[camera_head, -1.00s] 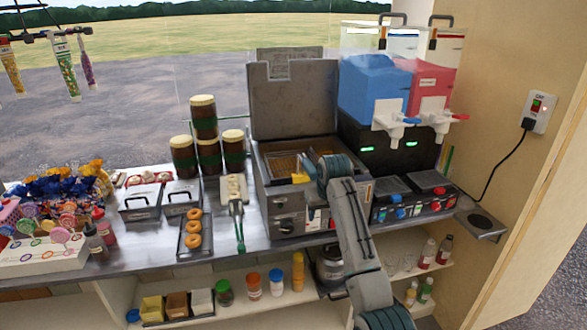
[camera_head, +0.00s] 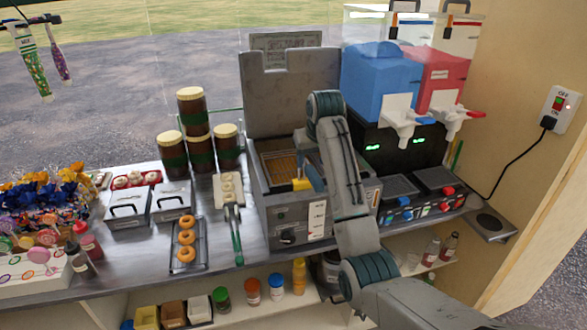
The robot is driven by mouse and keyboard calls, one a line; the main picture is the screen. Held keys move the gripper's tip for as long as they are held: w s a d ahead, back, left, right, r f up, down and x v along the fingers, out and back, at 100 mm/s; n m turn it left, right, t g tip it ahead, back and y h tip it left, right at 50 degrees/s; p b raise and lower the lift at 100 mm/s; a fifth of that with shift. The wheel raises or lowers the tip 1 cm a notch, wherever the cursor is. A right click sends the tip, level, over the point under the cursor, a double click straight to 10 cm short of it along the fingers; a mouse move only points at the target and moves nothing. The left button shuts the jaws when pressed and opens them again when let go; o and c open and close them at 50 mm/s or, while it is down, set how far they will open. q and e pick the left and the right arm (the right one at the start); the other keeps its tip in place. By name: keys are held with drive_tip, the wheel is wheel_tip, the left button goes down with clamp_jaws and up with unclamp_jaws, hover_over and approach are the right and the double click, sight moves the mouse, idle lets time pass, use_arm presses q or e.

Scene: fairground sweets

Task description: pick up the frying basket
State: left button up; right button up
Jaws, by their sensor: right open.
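The frying basket (camera_head: 281,165) sits in the open fryer (camera_head: 262,205), a grey steel unit with its lid raised behind. Its wire mesh shows at the left of the well. A yellow part (camera_head: 302,184), apparently its handle, sticks out at the front. My right arm arches over the right side of the fryer. My right gripper (camera_head: 312,176) points down beside the yellow part and is open. The arm hides much of it, so I cannot tell whether it touches the handle. My left gripper is not in view.
Blue and red slush machines (camera_head: 380,85) stand right of the fryer, with a twin hotplate unit (camera_head: 420,192) in front. A doughnut tray (camera_head: 188,245), tongs (camera_head: 238,235) and stacked brown jars (camera_head: 197,140) are to the left. Some counter in front of the jars is clear.

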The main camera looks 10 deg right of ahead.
sight(310, 166)
drive_tip(key=shift+f, duration=0.3)
drive_tip(key=shift+w+f, duration=0.15)
drive_tip(key=shift+f, duration=0.15)
drive_tip(key=p+x, duration=0.4)
drive_tip(key=shift+w+f, duration=0.2)
drive_tip(key=shift+f, duration=0.15)
drive_tip(key=shift+w+f, duration=0.1)
drive_tip(key=shift+f, duration=0.2)
drive_tip(key=shift+w+f, duration=0.1)
drive_tip(key=shift+f, duration=0.1)
clamp_jaws()
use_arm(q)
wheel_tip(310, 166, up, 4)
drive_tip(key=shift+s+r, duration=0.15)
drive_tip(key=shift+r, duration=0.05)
use_arm(e)
drive_tip(key=shift+r, duration=0.1)
